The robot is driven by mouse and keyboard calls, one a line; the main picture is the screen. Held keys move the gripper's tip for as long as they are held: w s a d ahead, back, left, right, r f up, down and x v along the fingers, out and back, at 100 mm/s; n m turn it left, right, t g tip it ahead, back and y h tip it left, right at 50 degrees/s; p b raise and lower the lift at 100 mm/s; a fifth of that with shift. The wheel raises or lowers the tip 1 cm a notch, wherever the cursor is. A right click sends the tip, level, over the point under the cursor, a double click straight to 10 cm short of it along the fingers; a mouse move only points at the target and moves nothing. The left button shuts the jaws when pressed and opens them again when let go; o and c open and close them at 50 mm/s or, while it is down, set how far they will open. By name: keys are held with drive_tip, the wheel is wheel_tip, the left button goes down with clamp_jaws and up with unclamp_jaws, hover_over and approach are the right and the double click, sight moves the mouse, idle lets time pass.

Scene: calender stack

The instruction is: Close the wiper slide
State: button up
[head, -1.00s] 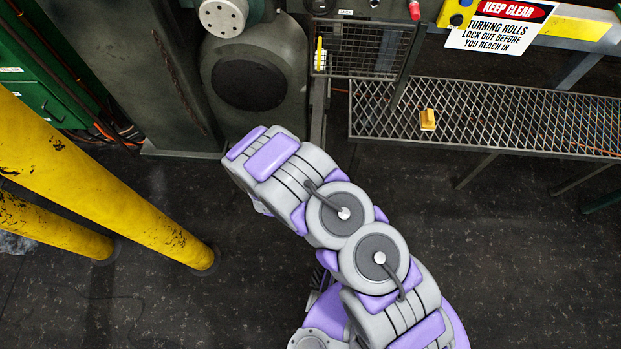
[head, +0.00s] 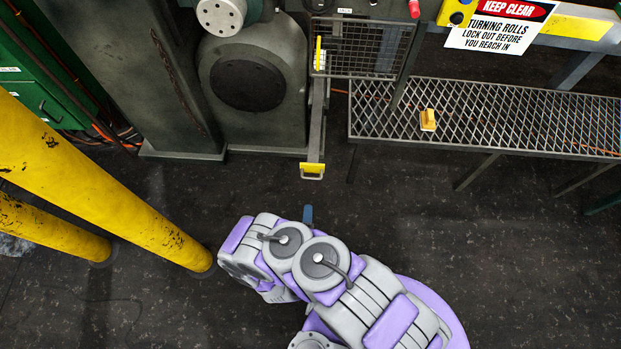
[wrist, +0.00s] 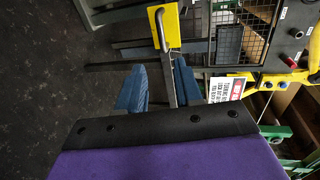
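The wiper slide is a narrow grey bar (head: 316,130) standing out from the machine toward me. Its front end carries a yellow plate (head: 313,167) with a small metal pull handle (head: 312,177). In the wrist view the yellow plate (wrist: 180,28) and handle (wrist: 161,30) are at the top, beyond my fingertips. My gripper (wrist: 159,64) has two blue fingers spread apart with nothing held. In the head view one blue fingertip (head: 308,213) shows a little short of the handle, apart from it; my arm hides the rest of the gripper.
A wire mesh guard (head: 365,50) with a yellow handle is above and right of the slide. A grated walkway (head: 480,115) with a small yellow block (head: 428,120) extends right. Yellow posts (head: 95,185) stand at left. Dark floor in front of the slide is clear.

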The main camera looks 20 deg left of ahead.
sight(311, 178)
drive_tip(key=b+x, duration=0.1)
drive_tip(key=x, duration=1.5)
drive_tip(key=shift+w+f, duration=0.15)
drive_tip(key=shift+w, duration=0.1)
drive_tip(key=shift+d, duration=0.1)
clamp_jaws()
